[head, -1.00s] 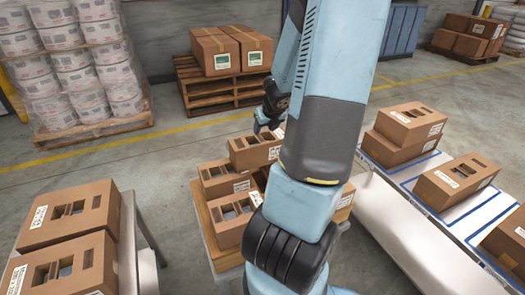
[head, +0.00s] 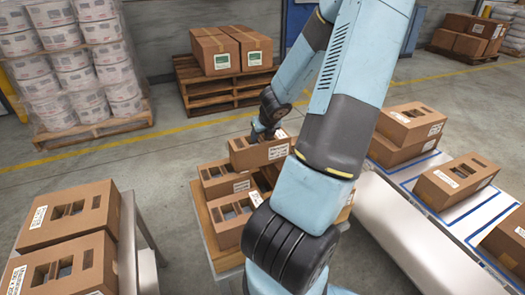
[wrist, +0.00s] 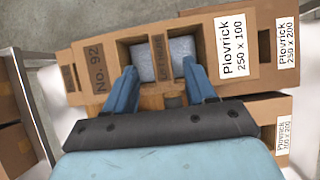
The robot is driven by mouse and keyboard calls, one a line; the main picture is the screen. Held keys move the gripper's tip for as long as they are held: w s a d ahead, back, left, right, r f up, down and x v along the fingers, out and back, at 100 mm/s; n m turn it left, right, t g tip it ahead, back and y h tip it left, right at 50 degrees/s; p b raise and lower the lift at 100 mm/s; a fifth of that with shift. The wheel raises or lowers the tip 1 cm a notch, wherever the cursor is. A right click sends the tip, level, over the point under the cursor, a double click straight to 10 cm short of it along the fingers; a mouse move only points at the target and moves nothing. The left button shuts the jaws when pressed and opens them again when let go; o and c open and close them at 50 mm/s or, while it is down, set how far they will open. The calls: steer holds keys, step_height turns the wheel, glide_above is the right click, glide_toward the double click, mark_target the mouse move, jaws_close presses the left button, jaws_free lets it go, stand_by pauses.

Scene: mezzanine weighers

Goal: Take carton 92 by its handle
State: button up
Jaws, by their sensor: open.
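Carton 92 (wrist: 96,67) is a brown box marked "No. 92" and "Plovrick 250 x 100". Its top has two openings with a "LIFT HERE" handle strip (wrist: 158,50) between them. In the head view, the carton under my gripper (head: 265,134) is the top one (head: 258,155) of the middle stack. In the wrist view my gripper (wrist: 158,72) is open, one finger at each opening, with the strip between them. The fingers look apart from the strip. How deep they reach is unclear, and the head view hides the fingertips.
Cartons on a table (head: 70,213) stand at the left. A blue-marked bench (head: 420,216) with cartons is at the right. Floor behind the stack is clear up to a pallet (head: 190,70).

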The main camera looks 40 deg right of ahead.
mark_target(261, 139)
steer(key=shift+x, duration=2.45)
steer(key=shift+d, duration=0.15)
jaws_close()
